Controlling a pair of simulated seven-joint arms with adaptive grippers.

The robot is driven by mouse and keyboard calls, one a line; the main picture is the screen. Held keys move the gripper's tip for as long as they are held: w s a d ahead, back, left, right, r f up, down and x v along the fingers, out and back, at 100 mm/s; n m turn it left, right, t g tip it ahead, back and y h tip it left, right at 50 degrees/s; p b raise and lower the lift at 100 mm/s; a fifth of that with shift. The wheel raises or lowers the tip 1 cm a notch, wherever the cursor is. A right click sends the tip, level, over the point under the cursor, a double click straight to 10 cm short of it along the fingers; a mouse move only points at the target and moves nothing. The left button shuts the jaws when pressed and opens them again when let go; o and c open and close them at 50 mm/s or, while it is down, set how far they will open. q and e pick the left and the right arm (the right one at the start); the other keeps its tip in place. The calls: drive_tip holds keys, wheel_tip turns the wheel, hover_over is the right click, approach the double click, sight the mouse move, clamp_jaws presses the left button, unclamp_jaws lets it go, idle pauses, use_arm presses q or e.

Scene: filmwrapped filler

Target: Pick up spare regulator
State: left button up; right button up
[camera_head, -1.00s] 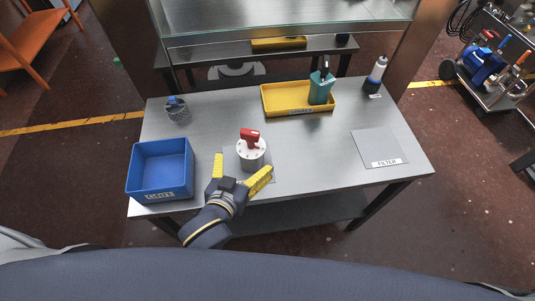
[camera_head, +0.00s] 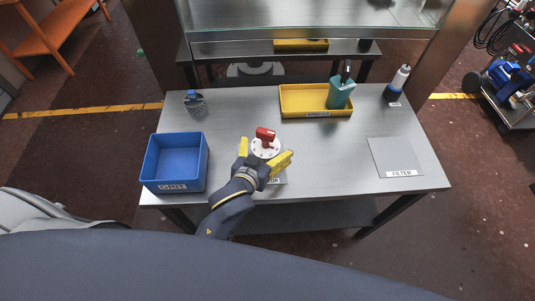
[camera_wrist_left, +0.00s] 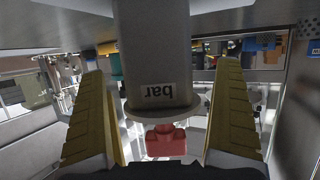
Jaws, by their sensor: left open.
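A short grey cylinder with a pale round flange (camera_head: 265,149) and a red knob on top (camera_head: 265,134) stands upright on the table; I take it as the regulator. My left gripper (camera_head: 267,147) is open, with its yellow fingers on either side of the cylinder. In the left wrist view the grey cylinder (camera_wrist_left: 155,50) stands between the two fingers, with gaps on both sides. Its label "bar" and the red knob (camera_wrist_left: 165,140) appear upside down there. The gripper hides its lower part in the head view. My right gripper is not in view.
A blue bin (camera_head: 176,163) labelled GRIT is left; a small blue-topped grey item (camera_head: 194,102) is behind it. A yellow tray (camera_head: 300,101) holds a teal container (camera_head: 341,92). A bottle (camera_head: 397,84) and grey FILTER mat (camera_head: 396,155) are right. Table between is clear.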

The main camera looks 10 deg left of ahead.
use_arm(q)
drive_tip(key=shift+c, duration=0.4)
drive_tip(key=shift+r, duration=0.15)
drive_tip(key=c, duration=1.7)
